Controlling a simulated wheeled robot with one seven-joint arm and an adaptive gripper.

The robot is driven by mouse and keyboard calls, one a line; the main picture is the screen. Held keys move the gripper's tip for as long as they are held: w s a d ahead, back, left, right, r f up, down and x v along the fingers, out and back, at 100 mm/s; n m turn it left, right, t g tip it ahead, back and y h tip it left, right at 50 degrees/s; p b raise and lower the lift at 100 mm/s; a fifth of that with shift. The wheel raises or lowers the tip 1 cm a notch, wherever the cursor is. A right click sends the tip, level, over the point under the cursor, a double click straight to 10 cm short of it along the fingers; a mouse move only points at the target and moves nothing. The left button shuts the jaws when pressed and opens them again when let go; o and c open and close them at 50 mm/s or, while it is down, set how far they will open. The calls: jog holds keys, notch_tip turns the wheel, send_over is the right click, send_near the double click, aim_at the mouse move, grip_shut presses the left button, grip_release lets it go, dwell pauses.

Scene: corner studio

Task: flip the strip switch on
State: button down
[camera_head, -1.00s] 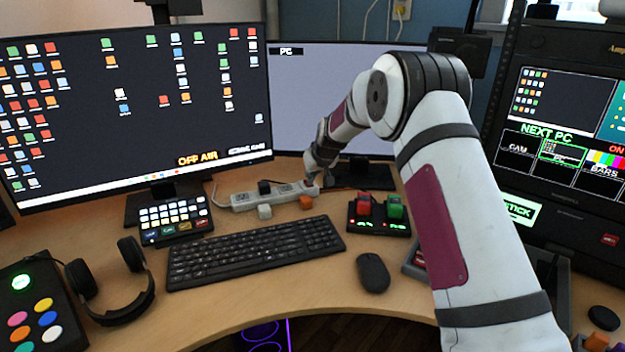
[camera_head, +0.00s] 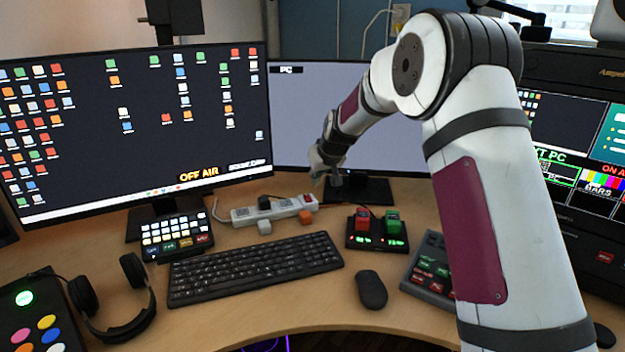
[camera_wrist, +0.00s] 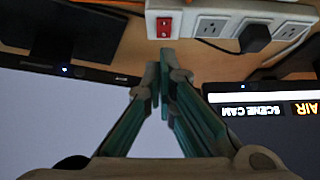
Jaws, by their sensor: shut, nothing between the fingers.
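The white power strip (camera_head: 284,207) lies on the desk in front of the monitors. Its red rocker switch (camera_head: 308,198) is at the right end. In the wrist view the strip (camera_wrist: 228,27) crosses the top, with the red switch (camera_wrist: 164,27) near its left end in that view. My gripper (camera_head: 318,172) is above and behind the switch end in the head view. Its closed fingertips (camera_wrist: 160,62) point toward the switch, with a visible gap, and hold nothing. I cannot tell the rocker's tilt.
A black plug (camera_head: 264,203) sits in the strip; white (camera_head: 264,227) and orange (camera_head: 305,217) blocks are at its front edge. Two monitors (camera_head: 130,130) stand behind. A button box (camera_head: 378,232), keyboard (camera_head: 255,268) and mouse (camera_head: 371,290) lie in front.

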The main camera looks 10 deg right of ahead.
jog(key=shift+s+f+v, duration=0.15)
jog(key=shift+s+v, duration=0.05)
jog(key=shift+v, duration=0.85)
jog(key=shift+s+f+v, duration=0.15)
jog(key=shift+s+v, duration=0.05)
jog(key=shift+v, duration=0.8)
jog(key=s+a+r+g, duration=0.1)
jog(key=s+r, duration=0.3)
jog(key=s, duration=0.5)
jog(key=s+r+g, duration=0.1)
jog(key=s+r, duration=0.2)
jog(key=s, duration=0.6)
jog(key=s+a+r+g, duration=0.1)
jog(key=s+r, duration=0.3)
jog(key=s, duration=0.5)
jog(key=s+d+f+m+g+h, duration=0.1)
jog(key=s+f+m+g, duration=0.2)
jog(key=s, duration=2.6)
notch_tip(320, 180, up, 16)
jog(key=n+t+p, duration=0.1)
jog(key=t+p, duration=0.1)
jog(key=p, duration=1.3)
jog(key=shift+s+d+t+p, duration=0.25)
jog(key=shift+t+p, duration=0.05)
